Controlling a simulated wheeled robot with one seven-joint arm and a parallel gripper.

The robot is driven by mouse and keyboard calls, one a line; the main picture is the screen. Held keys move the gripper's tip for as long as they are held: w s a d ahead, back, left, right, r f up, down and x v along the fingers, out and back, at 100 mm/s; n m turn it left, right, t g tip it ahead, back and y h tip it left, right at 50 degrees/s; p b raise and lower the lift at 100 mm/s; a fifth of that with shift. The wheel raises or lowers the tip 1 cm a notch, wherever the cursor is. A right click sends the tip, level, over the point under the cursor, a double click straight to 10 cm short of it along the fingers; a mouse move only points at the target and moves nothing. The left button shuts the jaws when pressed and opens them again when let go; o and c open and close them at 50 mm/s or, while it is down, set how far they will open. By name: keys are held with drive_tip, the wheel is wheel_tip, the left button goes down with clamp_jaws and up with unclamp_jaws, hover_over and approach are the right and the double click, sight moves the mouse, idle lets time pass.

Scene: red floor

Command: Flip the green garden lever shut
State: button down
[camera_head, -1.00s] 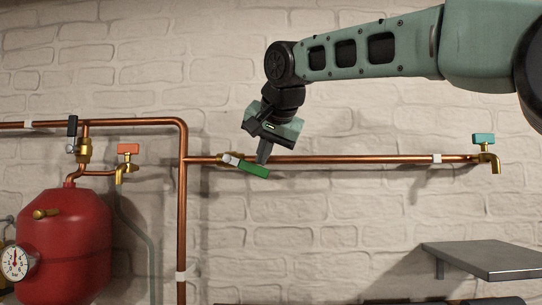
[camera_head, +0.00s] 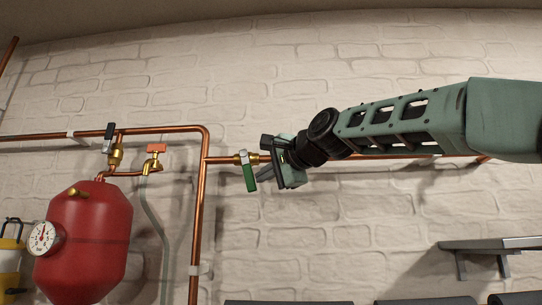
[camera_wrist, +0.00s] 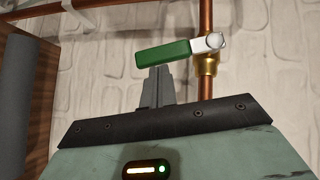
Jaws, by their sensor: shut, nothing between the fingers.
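The green garden lever (camera_head: 250,177) is on a brass valve in the horizontal copper pipe. In the head view it hangs down, roughly crosswise to the pipe. In the wrist view the lever (camera_wrist: 163,53) also lies across the pipe, its white pivot end at the right on the brass valve body (camera_wrist: 208,66). My gripper (camera_head: 264,174) is just right of the lever, fingers pointing left. In the wrist view my gripper's fingertips (camera_wrist: 159,72) are together with nothing between them, right at the lever's edge. I cannot tell whether they touch it.
The copper pipe (camera_head: 225,160) runs along the white brick wall and meets a vertical pipe (camera_head: 200,220) left of the valve. Farther left are an orange-handled tap (camera_head: 156,148), a black lever (camera_head: 109,130) and a red tank (camera_head: 85,240) with a gauge (camera_head: 42,238). A grey shelf (camera_head: 490,244) is at the lower right.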

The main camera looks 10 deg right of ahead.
drive_tip(key=b, duration=0.1)
drive_tip(key=a+f+m+b, duration=0.1)
drive_tip(key=t+b, duration=0.1)
drive_tip(key=shift+w+a+f+y, duration=0.2)
drive_tip(key=shift+w+f+y, duration=0.05)
drive_tip(key=shift+y, duration=0.15)
drive_tip(key=shift+a+r+m+t+b, duration=0.1)
drive_tip(key=shift+a+m+t+b, duration=0.1)
drive_tip(key=shift+m+t+b, duration=0.25)
drive_tip(key=shift+d, duration=0.1)
